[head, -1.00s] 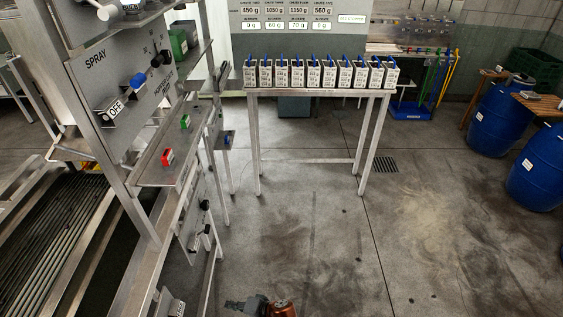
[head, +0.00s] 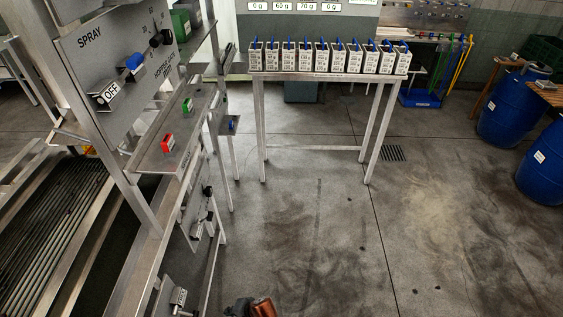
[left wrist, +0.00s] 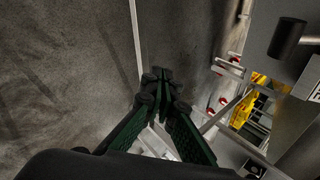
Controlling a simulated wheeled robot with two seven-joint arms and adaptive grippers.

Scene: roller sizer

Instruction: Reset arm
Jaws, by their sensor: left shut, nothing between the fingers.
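My left gripper (head: 238,308) shows only at the bottom edge of the head view, beside a copper-coloured part of my arm. Most of it is cut off there. In the left wrist view its dark green fingers (left wrist: 158,76) come together at the tips, shut and empty, with nothing touching them. Below them is the grey floor. My right gripper is in neither view.
A steel table (head: 330,77) holds several white boxes. Blue drums (head: 508,108) stand right. The middle floor is clear.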

